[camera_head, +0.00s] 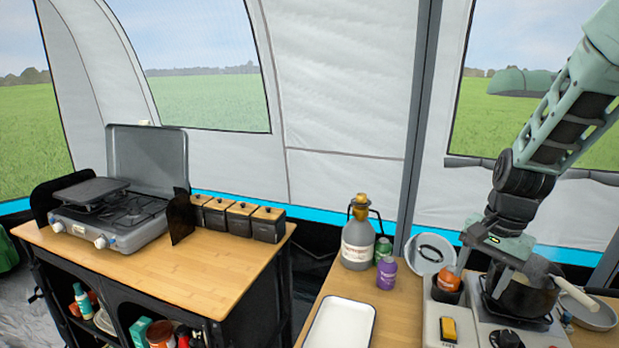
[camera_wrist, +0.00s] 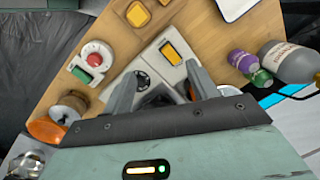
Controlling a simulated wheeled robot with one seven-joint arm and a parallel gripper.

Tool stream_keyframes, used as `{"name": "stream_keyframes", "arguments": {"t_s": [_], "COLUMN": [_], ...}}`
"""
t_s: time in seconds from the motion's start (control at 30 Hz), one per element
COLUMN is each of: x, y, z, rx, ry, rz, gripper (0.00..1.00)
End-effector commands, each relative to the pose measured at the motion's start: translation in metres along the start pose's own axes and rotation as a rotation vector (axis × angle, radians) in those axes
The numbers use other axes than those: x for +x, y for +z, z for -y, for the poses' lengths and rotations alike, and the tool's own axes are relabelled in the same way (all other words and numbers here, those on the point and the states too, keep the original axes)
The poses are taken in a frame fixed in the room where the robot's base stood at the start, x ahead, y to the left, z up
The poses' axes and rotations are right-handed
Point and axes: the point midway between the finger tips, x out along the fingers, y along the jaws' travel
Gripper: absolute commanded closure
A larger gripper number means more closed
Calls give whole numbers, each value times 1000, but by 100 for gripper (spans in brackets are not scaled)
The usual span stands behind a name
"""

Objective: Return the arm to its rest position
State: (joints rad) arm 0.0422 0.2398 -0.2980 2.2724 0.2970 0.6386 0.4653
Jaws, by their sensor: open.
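My arm reaches down from the upper right in the head view. My gripper (camera_head: 483,272) hangs over the white appliance (camera_head: 432,312) at the right-hand table, close to a dark pot (camera_head: 517,298). In the wrist view my gripper (camera_wrist: 163,92) has its two grey fingers spread apart, with nothing seen held between them. The appliance with a yellow switch (camera_wrist: 172,52) and a black knob lies beyond the fingers. Whether the fingers touch the appliance or the pot is hard to tell.
A grey bottle (camera_head: 357,240), a purple can (camera_head: 386,275) and a green can (camera_head: 384,250) stand left of my gripper. A white tray (camera_head: 342,324) lies nearer. A pan (camera_head: 586,312) is at the right. The camp stove (camera_head: 112,222) stands on the separate left cabinet.

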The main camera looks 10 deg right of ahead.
Motion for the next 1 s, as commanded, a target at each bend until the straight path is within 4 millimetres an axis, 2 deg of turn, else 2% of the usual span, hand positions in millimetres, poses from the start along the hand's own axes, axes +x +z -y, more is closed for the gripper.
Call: {"name": "stream_keyframes", "arguments": {"t_s": [0.03,0.1,0.17,0.2,0.3,0.4,0.43,0.53,0.57,0.6,0.7,0.9,1.0], "x": [-2,-4,-6,-7,-11,-14,-14,-15,-15,-16,-16,-16,-24], "y": [38,86,130,158,225,276,288,314,319,324,329,328,326], "z": [19,35,43,45,38,20,14,-4,-7,-11,-15,-14,-7], "rx": [-160,-377,-574,-707,-1038,-1330,-1404,-1595,-1634,-1672,-1716,-1708,-1631], "ry": [-6,-9,-8,-6,4,20,26,43,47,51,57,56,47], "rz": [20,42,57,65,75,72,70,61,59,56,54,55,73], "gripper": [42,42,42,42,42,42,42,42,36,25,0,0,0]}}
